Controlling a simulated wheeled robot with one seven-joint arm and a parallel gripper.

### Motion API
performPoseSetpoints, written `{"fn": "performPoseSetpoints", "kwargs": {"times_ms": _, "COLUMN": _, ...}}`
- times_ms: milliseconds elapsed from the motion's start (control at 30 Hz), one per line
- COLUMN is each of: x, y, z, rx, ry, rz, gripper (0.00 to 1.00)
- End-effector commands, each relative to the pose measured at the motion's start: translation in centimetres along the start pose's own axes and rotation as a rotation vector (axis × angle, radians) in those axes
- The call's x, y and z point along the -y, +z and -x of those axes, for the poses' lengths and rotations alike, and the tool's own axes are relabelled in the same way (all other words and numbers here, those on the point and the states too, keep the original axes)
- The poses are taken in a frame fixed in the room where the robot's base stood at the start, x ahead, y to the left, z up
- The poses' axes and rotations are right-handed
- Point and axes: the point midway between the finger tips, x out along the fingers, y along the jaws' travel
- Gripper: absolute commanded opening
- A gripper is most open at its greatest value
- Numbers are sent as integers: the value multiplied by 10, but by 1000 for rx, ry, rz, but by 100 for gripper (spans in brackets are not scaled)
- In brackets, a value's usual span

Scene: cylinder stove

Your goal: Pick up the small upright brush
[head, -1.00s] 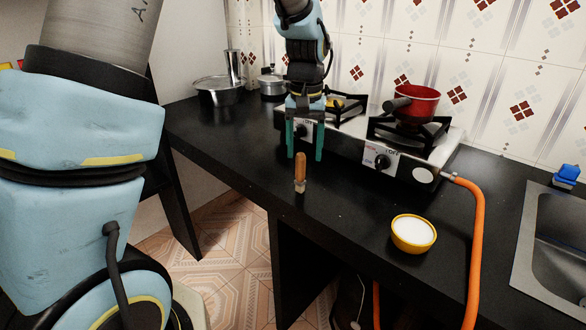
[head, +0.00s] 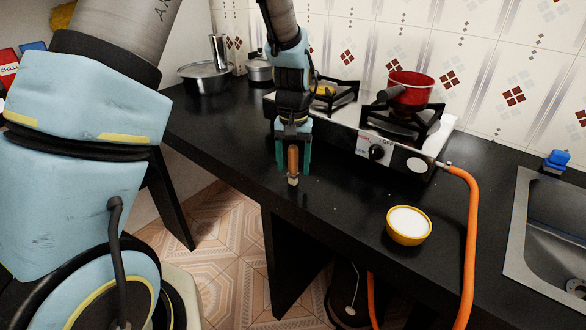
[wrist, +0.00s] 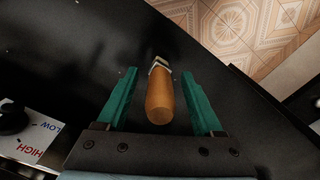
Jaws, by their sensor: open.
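The small brush (head: 293,160) stands upright on the black counter near its front edge, with its brown wooden handle up and pale bristles down. My gripper (head: 293,166) is open, with its green fingers pointing down around the brush in the head view. In the wrist view the brush handle (wrist: 160,100) lies between the two green fingers (wrist: 162,88), with a visible gap on each side. The fingers do not appear to touch it.
The stove (head: 375,147) with a red pot (head: 411,90) stands behind and to the right. A yellow bowl (head: 409,226) with white contents sits right of the brush. An orange hose (head: 472,240) hangs over the counter edge. Metal pots (head: 205,80) stand at the back left.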

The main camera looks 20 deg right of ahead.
Motion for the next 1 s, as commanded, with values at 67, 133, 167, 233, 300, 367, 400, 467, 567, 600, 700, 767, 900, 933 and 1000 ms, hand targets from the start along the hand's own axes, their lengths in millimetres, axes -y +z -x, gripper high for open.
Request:
{"fn": "performPoseSetpoints", "kwargs": {"times_ms": 67, "x": 0, "y": 2, "z": -11, "rx": 5, "ry": -1, "rz": 1, "gripper": 68}}
{"fn": "performPoseSetpoints", "kwargs": {"times_ms": 133, "x": 0, "y": 1, "z": -19, "rx": 2, "ry": 0, "rz": 1, "gripper": 68}}
{"fn": "performPoseSetpoints", "kwargs": {"times_ms": 167, "x": 0, "y": 1, "z": -21, "rx": 3, "ry": 0, "rz": 1, "gripper": 68}}
{"fn": "performPoseSetpoints", "kwargs": {"times_ms": 233, "x": 0, "y": 1, "z": -25, "rx": 1, "ry": 0, "rz": 1, "gripper": 68}}
{"fn": "performPoseSetpoints", "kwargs": {"times_ms": 300, "x": 0, "y": 1, "z": -26, "rx": 0, "ry": 1, "rz": 1, "gripper": 68}}
{"fn": "performPoseSetpoints", "kwargs": {"times_ms": 367, "x": 0, "y": 1, "z": -26, "rx": -1, "ry": 1, "rz": 1, "gripper": 68}}
{"fn": "performPoseSetpoints", "kwargs": {"times_ms": 400, "x": 0, "y": 1, "z": -26, "rx": -1, "ry": 1, "rz": 1, "gripper": 68}}
{"fn": "performPoseSetpoints", "kwargs": {"times_ms": 467, "x": 0, "y": 1, "z": -26, "rx": -1, "ry": 1, "rz": 1, "gripper": 67}}
{"fn": "performPoseSetpoints", "kwargs": {"times_ms": 567, "x": 0, "y": 1, "z": -26, "rx": 0, "ry": 0, "rz": 1, "gripper": 56}}
{"fn": "performPoseSetpoints", "kwargs": {"times_ms": 600, "x": 0, "y": 1, "z": -26, "rx": 0, "ry": 0, "rz": 1, "gripper": 51}}
{"fn": "performPoseSetpoints", "kwargs": {"times_ms": 700, "x": 0, "y": 1, "z": -26, "rx": 0, "ry": 0, "rz": 1, "gripper": 40}}
{"fn": "performPoseSetpoints", "kwargs": {"times_ms": 767, "x": 0, "y": 1, "z": -26, "rx": 0, "ry": 0, "rz": 1, "gripper": 33}}
{"fn": "performPoseSetpoints", "kwargs": {"times_ms": 900, "x": 0, "y": 1, "z": -26, "rx": 0, "ry": 0, "rz": 1, "gripper": 18}}
{"fn": "performPoseSetpoints", "kwargs": {"times_ms": 933, "x": 0, "y": 1, "z": -26, "rx": 0, "ry": 0, "rz": 1, "gripper": 14}}
{"fn": "performPoseSetpoints", "kwargs": {"times_ms": 1000, "x": 0, "y": 1, "z": -26, "rx": 0, "ry": 0, "rz": 1, "gripper": 6}}
